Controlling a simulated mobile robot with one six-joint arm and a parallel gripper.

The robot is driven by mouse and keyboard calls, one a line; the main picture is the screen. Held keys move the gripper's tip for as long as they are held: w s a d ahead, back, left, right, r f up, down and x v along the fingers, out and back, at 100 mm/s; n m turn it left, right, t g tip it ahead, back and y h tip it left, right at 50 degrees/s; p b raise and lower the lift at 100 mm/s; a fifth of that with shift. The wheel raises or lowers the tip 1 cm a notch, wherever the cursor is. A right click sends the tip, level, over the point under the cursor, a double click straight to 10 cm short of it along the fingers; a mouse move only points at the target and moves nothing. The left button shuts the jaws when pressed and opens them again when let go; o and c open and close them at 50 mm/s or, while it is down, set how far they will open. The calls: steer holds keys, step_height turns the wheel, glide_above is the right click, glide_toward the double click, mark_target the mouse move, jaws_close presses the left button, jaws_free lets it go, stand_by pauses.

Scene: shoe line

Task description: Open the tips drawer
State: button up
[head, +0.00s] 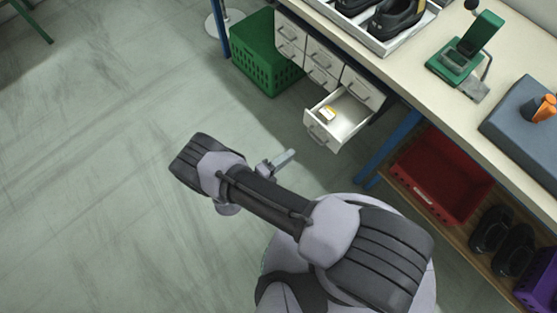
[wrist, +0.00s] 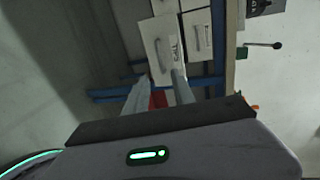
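A small white drawer (head: 318,133) under the bench is pulled out, the lower right one of its unit. The other drawers of the unit (head: 318,62) are closed.
A green crate (head: 265,68) stands on the floor left of the drawers. A blue bench leg (head: 391,145) and a red bin (head: 428,181) on a low shelf are to the right. A shoe tray (head: 405,40) stands on the bench (head: 420,80). The floor at left is clear.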

steer(key=v, duration=0.4)
steer(key=shift+s+a, duration=0.1)
steer(key=shift+a, duration=0.05)
